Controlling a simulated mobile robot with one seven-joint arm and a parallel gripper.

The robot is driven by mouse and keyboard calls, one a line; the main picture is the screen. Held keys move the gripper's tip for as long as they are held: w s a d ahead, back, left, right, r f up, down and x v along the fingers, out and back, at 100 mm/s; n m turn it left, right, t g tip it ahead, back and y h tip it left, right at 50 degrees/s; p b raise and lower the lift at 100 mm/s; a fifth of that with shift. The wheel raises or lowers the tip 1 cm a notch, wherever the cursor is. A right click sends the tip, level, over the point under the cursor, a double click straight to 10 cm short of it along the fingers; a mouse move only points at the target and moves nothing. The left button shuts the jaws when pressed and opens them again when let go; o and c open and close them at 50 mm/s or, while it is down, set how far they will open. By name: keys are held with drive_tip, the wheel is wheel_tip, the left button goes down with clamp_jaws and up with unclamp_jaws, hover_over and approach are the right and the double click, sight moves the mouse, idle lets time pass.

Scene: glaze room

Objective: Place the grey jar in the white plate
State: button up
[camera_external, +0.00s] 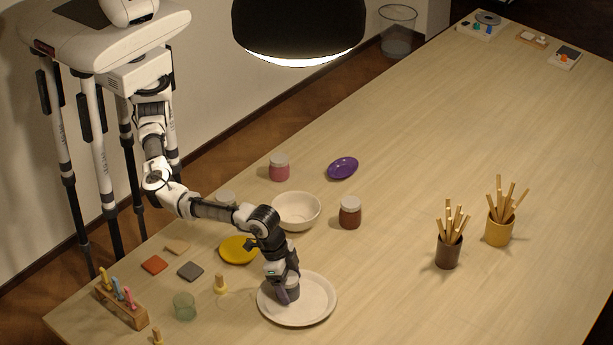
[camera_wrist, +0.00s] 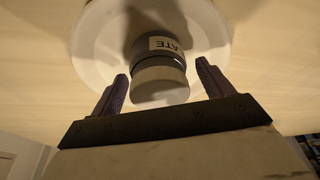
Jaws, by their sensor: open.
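The grey jar (camera_wrist: 160,68) has a lighter lid and a pale label with dark letters, partly readable as "ATE". It stands in the white plate (camera_wrist: 215,35), which also shows in the external view (camera_external: 320,306) near the front of the table. In the external view the jar (camera_external: 292,288) is partly hidden by my gripper (camera_external: 283,292). In the wrist view my gripper (camera_wrist: 160,80) is open, with one purple finger on each side of the jar's lid and a visible gap on both sides.
A white bowl (camera_external: 297,212), a yellow plate (camera_external: 237,250) and a dark red jar (camera_external: 350,213) stand behind the plate. A wooden peg (camera_external: 220,285) and a green glass (camera_external: 185,306) are to its left. Brush cups (camera_external: 448,251) stand right. A lamp (camera_external: 298,30) hangs above. Table space right of the plate is clear.

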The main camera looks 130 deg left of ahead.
drive_tip(key=shift+r, duration=0.15)
drive_tip(key=b+v, duration=0.3)
drive_tip(key=v, duration=0.9)
